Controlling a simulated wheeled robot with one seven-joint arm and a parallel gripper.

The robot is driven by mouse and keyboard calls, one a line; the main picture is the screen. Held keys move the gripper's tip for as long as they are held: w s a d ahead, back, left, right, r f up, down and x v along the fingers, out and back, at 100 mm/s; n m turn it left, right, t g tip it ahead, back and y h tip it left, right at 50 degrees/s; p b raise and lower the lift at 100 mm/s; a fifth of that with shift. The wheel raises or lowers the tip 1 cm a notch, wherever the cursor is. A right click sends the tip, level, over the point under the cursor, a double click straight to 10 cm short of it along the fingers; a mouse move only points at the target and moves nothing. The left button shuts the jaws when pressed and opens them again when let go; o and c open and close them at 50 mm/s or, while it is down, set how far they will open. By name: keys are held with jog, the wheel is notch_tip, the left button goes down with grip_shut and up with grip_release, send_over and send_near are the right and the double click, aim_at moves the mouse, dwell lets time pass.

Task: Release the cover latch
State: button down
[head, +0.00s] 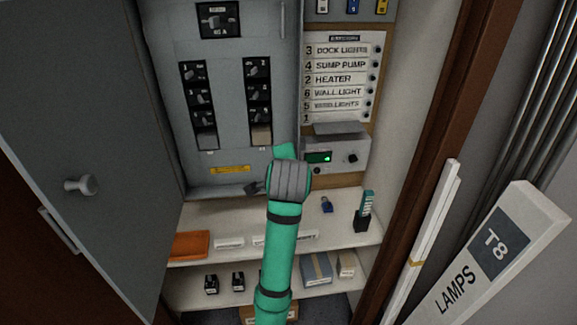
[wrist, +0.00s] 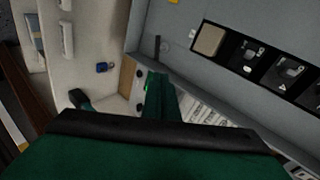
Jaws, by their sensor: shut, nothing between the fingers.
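The grey cover (head: 228,100) fills the back of the cabinet, with breakers set in black strips. A small dark lever (head: 251,188) at its lower edge looks like the cover latch. It also shows in the wrist view as a short dark bar (wrist: 157,46). Its exact position is hard to read. My gripper (head: 284,150) is shut and empty, near the cover's lower right edge, up and to the right of the lever. In the wrist view my gripper's green end (wrist: 158,80) shows apart from the lever. My wrist hides part of the cover's lower right area.
A box with a green display (head: 319,157) is close on the right of my gripper. A shelf (head: 230,215) below holds a blue padlock (head: 326,205) and an orange item (head: 188,245). The open cabinet door (head: 75,130) stands left.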

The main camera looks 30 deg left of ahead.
jog(key=s, duration=0.1)
jog(key=s+r, duration=0.1)
jog(key=shift+s+d+r, duration=0.2)
jog(key=shift+s+r, duration=0.1)
jog(key=shift+s, duration=0.05)
